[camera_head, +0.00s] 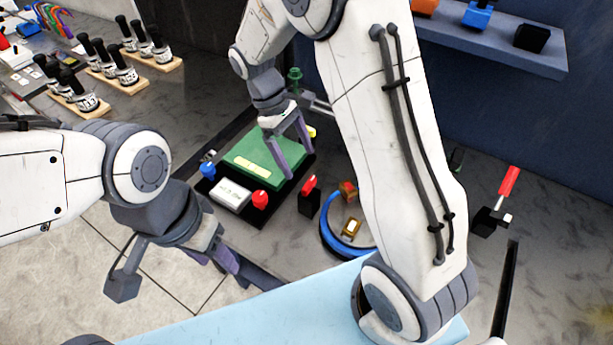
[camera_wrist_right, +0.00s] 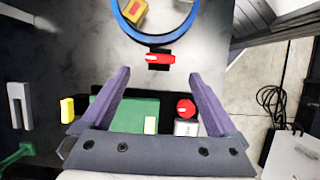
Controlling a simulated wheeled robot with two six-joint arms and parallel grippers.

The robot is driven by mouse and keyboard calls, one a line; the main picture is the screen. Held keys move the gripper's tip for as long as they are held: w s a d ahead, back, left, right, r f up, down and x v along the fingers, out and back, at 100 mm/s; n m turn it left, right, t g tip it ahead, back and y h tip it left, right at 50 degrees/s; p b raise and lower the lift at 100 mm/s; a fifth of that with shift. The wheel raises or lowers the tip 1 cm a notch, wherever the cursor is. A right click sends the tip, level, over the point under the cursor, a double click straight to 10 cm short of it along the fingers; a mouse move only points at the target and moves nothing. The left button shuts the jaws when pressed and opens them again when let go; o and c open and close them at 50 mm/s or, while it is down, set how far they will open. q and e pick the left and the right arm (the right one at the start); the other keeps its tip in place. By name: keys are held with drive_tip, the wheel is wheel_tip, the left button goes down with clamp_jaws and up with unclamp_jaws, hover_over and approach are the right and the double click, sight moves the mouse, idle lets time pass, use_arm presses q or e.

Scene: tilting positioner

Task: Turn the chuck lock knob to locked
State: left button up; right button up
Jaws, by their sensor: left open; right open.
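A small red knob with a pale mark sits on a black block (camera_head: 309,203) in front of the green-topped unit; I take this red knob (camera_head: 309,184) for the chuck lock knob. In the right wrist view the red knob (camera_wrist_right: 160,59) lies crosswise, just beyond the fingertips and roughly centred between them. My right gripper (camera_head: 299,163) is open and empty, above the green-topped unit, with its fingers pointing down; its fingers also show in the wrist view (camera_wrist_right: 159,74). My left gripper (camera_head: 221,265) is open and empty at the lower left, apart from the knob.
The green-topped unit (camera_head: 262,150) carries a blue knob (camera_head: 207,169), a round red button (camera_head: 260,199) and a small display (camera_head: 230,194). A blue ring (camera_head: 331,242) with small blocks lies right of the knob, partly behind my right arm. A red-handled lever (camera_head: 508,181) stands further right.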

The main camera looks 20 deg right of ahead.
sight(308, 182)
drive_tip(key=p+x, duration=0.1)
drive_tip(key=x, duration=0.6)
drive_tip(key=shift+s+f, duration=0.1)
drive_tip(key=shift+f, duration=0.1)
drive_tip(key=c, duration=1.4)
